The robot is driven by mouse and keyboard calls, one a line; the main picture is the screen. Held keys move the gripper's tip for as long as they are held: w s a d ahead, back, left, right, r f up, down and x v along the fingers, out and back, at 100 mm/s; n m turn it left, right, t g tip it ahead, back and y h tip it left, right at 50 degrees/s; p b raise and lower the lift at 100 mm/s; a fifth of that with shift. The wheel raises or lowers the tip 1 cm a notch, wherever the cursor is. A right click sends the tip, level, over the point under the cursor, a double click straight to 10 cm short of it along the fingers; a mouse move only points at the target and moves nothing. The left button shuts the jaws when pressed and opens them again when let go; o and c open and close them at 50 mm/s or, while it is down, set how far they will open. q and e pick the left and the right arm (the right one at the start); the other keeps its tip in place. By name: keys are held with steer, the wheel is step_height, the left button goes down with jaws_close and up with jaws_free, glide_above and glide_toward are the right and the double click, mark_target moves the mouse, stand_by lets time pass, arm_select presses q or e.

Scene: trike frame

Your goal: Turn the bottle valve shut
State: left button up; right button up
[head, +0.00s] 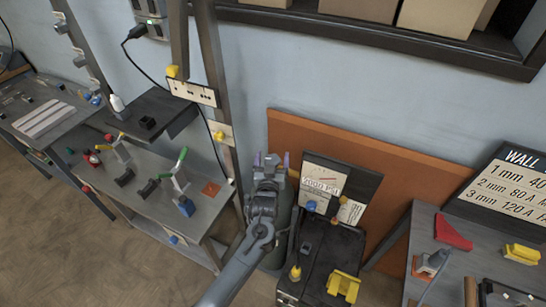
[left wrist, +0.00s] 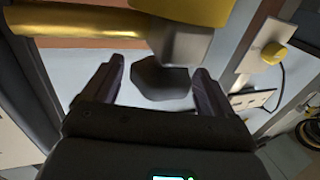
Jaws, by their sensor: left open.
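The bottle (head: 283,238) is a dark grey-green cylinder, mostly hidden behind my left arm in the head view. Its valve (left wrist: 163,82) shows in the left wrist view as a dark grey, many-sided knob on a grey stem, under a brass-coloured body (left wrist: 195,10). My left gripper (head: 272,158) is at the top of the bottle and hides the knob in the head view. In the left wrist view the open gripper (left wrist: 160,70) has one finger on each side of the knob, with gaps showing. My right gripper is not in view.
A black welder cart (head: 330,250) with a dial panel (head: 325,178) stands right of the bottle. An orange board (head: 385,165) is behind. A metal bench (head: 150,190) with clamps stands left, beside a grey post (head: 222,100). Another table (head: 450,270) is at right.

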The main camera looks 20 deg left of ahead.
arm_select(q)
steer(key=shift+x, duration=0.95)
steer(key=shift+c, duration=0.5)
steer(key=c, duration=0.8)
steer(key=shift+c, duration=0.2)
